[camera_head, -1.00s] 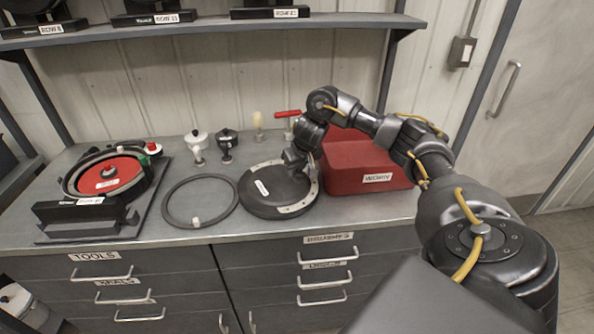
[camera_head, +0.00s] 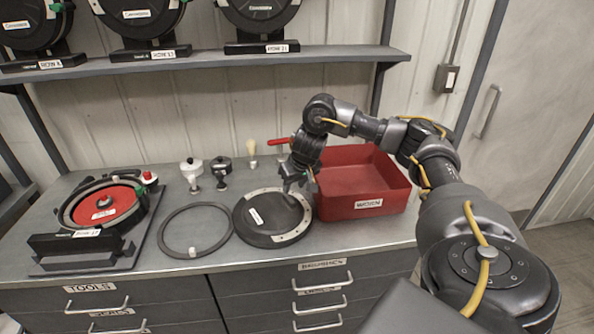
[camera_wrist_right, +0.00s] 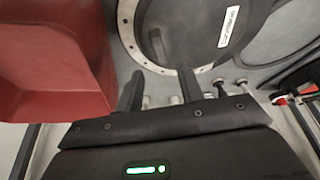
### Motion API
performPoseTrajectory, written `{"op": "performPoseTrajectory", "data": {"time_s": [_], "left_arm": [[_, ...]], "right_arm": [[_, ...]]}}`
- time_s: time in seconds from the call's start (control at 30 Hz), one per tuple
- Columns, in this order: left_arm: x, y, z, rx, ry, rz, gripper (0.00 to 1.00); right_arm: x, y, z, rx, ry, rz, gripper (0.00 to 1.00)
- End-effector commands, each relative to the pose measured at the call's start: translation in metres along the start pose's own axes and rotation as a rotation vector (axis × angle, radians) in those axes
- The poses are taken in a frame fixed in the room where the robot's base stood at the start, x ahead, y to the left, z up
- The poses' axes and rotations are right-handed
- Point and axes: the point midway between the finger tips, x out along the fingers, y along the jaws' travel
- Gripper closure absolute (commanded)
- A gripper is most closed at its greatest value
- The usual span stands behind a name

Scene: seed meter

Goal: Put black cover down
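The black cover (camera_head: 262,222), a round disc with a pale, bolted rim strip and a white label, lies flat on the grey bench between a dark ring and the red bin. It also shows at the top of the right wrist view (camera_wrist_right: 187,42). My right gripper (camera_head: 291,190) is over the cover's far right edge. In the wrist view its two fingers (camera_wrist_right: 160,72) are apart, with nothing visibly clamped between them. I cannot tell whether a fingertip touches the cover. My left gripper is not in view.
The red bin (camera_head: 352,210) stands close right of the cover. The dark ring (camera_head: 166,239) lies to its left. A seed meter with a red disc (camera_head: 107,207) stands further left. Small knobbed parts (camera_head: 192,172) stand behind. A shelf (camera_head: 205,60) with black units is above.

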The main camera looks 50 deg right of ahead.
Motion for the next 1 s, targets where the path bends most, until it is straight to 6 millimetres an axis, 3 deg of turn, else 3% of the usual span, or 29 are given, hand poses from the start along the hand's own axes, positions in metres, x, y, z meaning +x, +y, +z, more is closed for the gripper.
{"op": "performPoseTrajectory", "data": {"time_s": [0.03, 0.1, 0.3, 1.0], "left_arm": [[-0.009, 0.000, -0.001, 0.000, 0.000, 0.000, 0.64], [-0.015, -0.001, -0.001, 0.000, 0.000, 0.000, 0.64], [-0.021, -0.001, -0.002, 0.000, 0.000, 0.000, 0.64], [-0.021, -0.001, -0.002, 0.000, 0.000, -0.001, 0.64]], "right_arm": [[-0.015, 0.000, -0.003, -0.003, 0.004, 0.000, 0.62], [-0.026, 0.000, -0.002, -0.003, 0.003, 0.000, 0.62], [-0.042, 0.000, -0.001, 0.000, 0.000, 0.000, 0.62], [-0.041, -0.005, 0.001, -0.015, 0.002, -0.006, 0.62]]}}
